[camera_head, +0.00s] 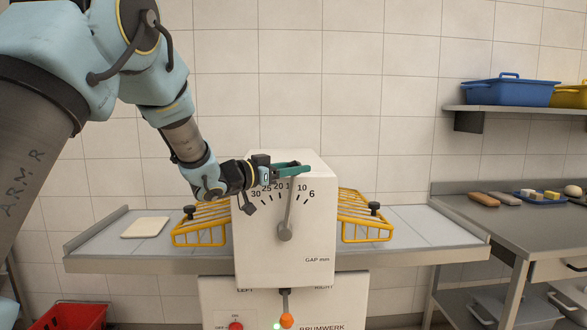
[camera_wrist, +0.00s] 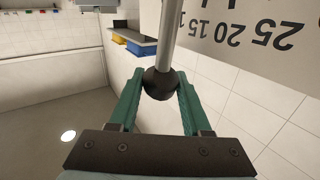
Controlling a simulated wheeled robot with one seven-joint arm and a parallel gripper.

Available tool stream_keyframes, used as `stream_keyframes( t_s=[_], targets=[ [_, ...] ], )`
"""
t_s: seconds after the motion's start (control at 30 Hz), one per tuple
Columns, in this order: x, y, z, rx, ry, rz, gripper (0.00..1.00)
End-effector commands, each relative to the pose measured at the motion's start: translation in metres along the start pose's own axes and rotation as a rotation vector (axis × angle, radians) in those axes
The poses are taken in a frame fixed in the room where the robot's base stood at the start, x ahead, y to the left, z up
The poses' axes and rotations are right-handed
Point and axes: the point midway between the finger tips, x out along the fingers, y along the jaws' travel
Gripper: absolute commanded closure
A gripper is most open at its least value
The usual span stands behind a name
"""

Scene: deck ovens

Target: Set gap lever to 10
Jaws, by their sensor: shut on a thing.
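The gap lever (camera_head: 287,210) is a grey rod on the front of a white machine head (camera_head: 265,265), marked "GAP mm". It points nearly straight up, leaning slightly right, at about the 15 mark and left of 10. The dial (camera_head: 267,189) runs from 30 at left to 6 at right. My gripper (camera_head: 294,168) has green fingers at the lever's top end. In the wrist view my gripper (camera_wrist: 160,95) is shut on the lever's black ball knob (camera_wrist: 160,84), one finger on each side. The dial numbers (camera_wrist: 235,32) appear upside down there.
Yellow wire guards (camera_head: 203,222) (camera_head: 365,218) flank the head over a grey table (camera_head: 110,263). A pale sheet (camera_head: 146,227) lies left. Below the dial are an orange-knobbed lever (camera_head: 286,320) and a red button (camera_head: 236,326). A side bench (camera_head: 450,205) and blue bin (camera_head: 507,92) are right.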

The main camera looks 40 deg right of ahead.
Motion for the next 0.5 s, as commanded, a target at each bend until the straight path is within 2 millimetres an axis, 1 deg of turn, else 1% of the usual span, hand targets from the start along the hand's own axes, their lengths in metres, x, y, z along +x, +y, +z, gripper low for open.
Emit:
stream_keyframes(
  t_s=[0.13,0.3,0.5],
  targets=[
    [0.014,0.010,-0.002,0.050,-0.076,0.005,1.00],
    [0.031,0.021,0.005,0.115,-0.176,0.008,1.00],
    [0.037,0.025,0.012,0.140,-0.213,0.008,1.00]
  ],
)
